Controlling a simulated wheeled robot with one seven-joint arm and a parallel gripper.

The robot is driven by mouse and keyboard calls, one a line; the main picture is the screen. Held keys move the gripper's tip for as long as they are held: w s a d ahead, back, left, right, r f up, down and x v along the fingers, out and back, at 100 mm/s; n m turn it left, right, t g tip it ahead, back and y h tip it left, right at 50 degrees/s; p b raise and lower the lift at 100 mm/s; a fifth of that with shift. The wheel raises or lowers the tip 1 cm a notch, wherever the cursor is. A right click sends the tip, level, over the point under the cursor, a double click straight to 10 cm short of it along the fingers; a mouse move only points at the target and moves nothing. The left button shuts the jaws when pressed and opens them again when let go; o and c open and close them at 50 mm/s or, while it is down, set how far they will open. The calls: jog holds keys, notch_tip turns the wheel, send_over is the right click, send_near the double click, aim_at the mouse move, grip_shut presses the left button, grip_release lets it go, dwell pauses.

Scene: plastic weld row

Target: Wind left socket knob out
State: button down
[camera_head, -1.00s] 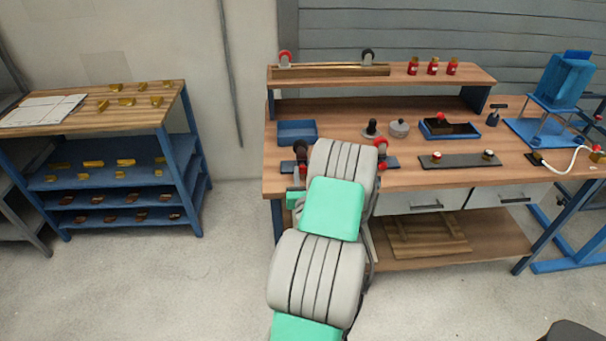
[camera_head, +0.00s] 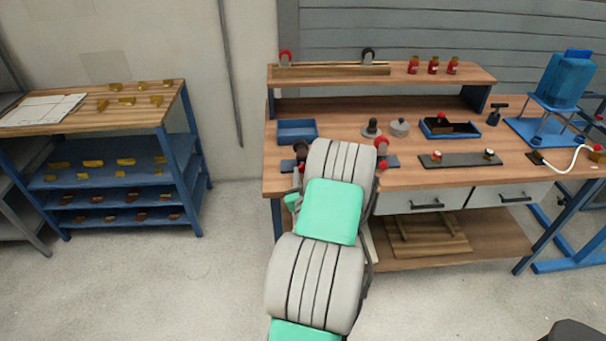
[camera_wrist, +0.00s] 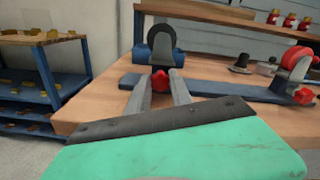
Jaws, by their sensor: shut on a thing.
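The left socket's red knob (camera_wrist: 160,80) shows in the wrist view, at the front of a blue block with a black wheel (camera_wrist: 163,38) above it. My gripper (camera_wrist: 159,86) is shut on this knob, one grey finger on each side. The black wheel (camera_head: 301,149) shows there left of my arm. The right socket has a red wheel (camera_wrist: 297,62) and its own red knob (camera_wrist: 303,96), standing apart from my gripper.
A blue bar (camera_wrist: 215,88) joins the two sockets on the wooden bench (camera_head: 400,179). A blue tray (camera_head: 297,131) lies behind the fixture. A dark plate (camera_head: 460,161) with two knobs lies to the right. A shelf (camera_wrist: 215,12) rises at the back. A rack (camera_head: 110,160) stands left, with open floor between.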

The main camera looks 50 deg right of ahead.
jog(key=shift+n, duration=1)
jog(key=c, duration=1.1)
grip_release()
jog(key=shift+c, duration=0.2)
